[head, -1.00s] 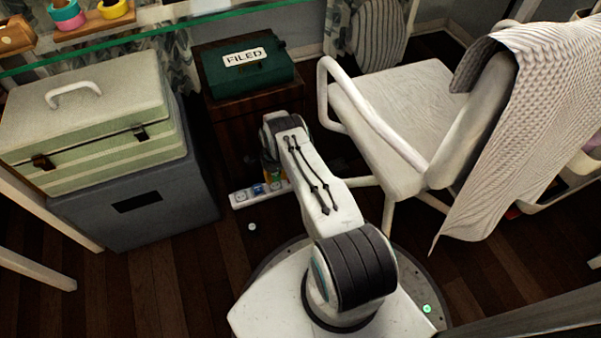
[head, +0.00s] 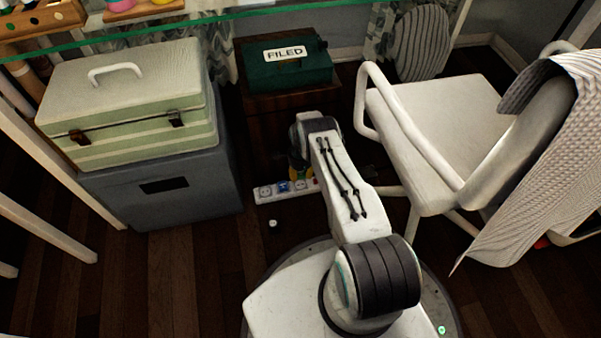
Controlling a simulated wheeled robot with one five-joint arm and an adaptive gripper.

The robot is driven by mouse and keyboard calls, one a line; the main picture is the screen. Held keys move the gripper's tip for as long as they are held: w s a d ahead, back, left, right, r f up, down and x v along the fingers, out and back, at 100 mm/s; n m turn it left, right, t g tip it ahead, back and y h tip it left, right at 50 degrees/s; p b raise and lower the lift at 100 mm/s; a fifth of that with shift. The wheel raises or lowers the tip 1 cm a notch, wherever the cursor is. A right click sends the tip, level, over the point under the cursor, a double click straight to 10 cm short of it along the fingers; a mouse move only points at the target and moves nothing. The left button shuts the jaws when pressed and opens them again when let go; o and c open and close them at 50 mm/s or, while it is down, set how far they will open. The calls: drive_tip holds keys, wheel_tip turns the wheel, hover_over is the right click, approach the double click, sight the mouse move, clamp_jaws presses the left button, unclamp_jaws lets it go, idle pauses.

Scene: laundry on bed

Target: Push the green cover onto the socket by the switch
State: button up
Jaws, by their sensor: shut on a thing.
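A white power strip (head: 264,194) lies on the floor in front of the dark wooden cabinet, with several round sockets and a blue piece (head: 283,186) on it. A small reddish spot near its right end may be the switch; my arm hides part of that end. My gripper (head: 298,175) points down just behind and above the strip, mostly hidden by my own forearm. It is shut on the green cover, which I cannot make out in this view. I cannot tell whether the cover touches the strip.
A small white piece (head: 272,223) lies on the floor before the strip. A grey bin (head: 180,195) with a pale green case (head: 130,110) stands left. A green FILED box (head: 289,75) tops the cabinet (head: 262,130). A white chair (head: 430,110) stands right. The front-left floor is clear.

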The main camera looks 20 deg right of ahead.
sight(300, 184)
drive_tip(key=shift+f+b, duration=1.8)
drive_tip(key=shift+f, duration=0.75)
drive_tip(key=shift+f, duration=0.6)
drive_tip(key=o, duration=1)
drive_tip(key=shift+r, duration=0.1)
drive_tip(key=shift+s+r, duration=0.2)
drive_tip(key=shift+r, duration=5.7)
